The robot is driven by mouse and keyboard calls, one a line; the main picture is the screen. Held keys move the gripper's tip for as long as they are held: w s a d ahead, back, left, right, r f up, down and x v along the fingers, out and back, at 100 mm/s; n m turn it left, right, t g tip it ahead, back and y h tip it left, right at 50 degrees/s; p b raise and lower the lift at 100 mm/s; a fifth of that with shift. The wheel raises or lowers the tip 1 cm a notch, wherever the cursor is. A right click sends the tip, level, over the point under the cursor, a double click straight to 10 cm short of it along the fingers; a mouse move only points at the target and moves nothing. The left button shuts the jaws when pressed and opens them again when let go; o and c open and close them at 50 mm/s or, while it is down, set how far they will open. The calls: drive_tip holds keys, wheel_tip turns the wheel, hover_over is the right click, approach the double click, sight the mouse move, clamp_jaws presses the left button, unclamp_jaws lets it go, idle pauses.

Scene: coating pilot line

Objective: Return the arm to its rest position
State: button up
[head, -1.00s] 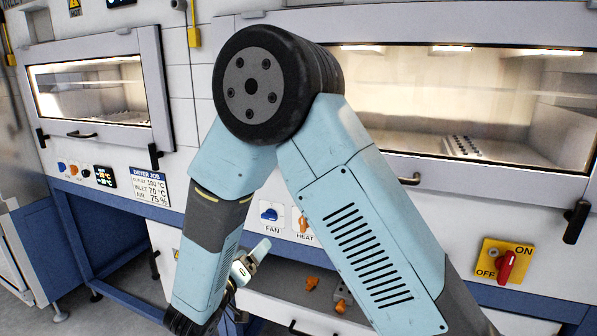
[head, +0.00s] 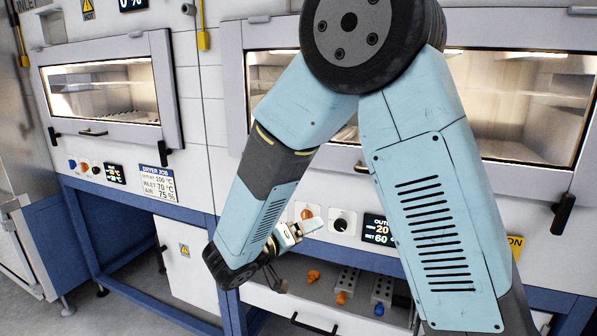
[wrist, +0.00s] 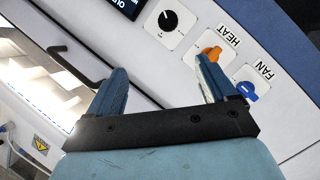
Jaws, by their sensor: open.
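My arm is folded in front of the dryer line in the head view, with its large dark joint near the top. My gripper (head: 280,272) is low, in front of the lower part of the right dryer, and partly hidden by my own forearm. In the wrist view my gripper (wrist: 160,88) shows two blue fingers spread apart with nothing between them. Beyond them is the white control panel (wrist: 150,65). The orange HEAT knob (wrist: 211,53) appears close to the right fingertip in the picture; I cannot tell whether they touch.
The blue FAN knob (wrist: 247,90) and a black dial (wrist: 168,20) are on the panel. The right dryer (head: 540,105) and left dryer (head: 105,85) have windows and protruding handles. An open drawer (head: 310,318) holds orange and blue knobs and grey blocks. Grey floor (head: 120,318) lies at left.

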drive_tip(key=s+d+r+m+g, duration=0.1)
drive_tip(key=s+d+r+g, duration=0.15)
drive_tip(key=d, duration=0.35)
drive_tip(key=s+d+r+g+y, duration=0.1)
drive_tip(key=s+d+r+g, duration=0.15)
drive_tip(key=d, duration=0.35)
drive_tip(key=s+d+r+m+g, duration=0.1)
drive_tip(key=s+d+g, duration=0.1)
drive_tip(key=d+g, duration=0.3)
drive_tip(key=s+d+r+t+y, duration=0.2)
drive_tip(key=s+d+r+y, duration=0.1)
drive_tip(key=s+y, duration=0.2)
drive_tip(key=s+d+r+t+y, duration=0.1)
drive_tip(key=s+r+y, duration=0.3)
drive_tip(key=s, duration=0.4)
drive_tip(key=shift+s+d+r+n+t+y, duration=0.3)
drive_tip(key=shift+d+n+t+y, duration=0.15)
drive_tip(key=shift+d, duration=0.45)
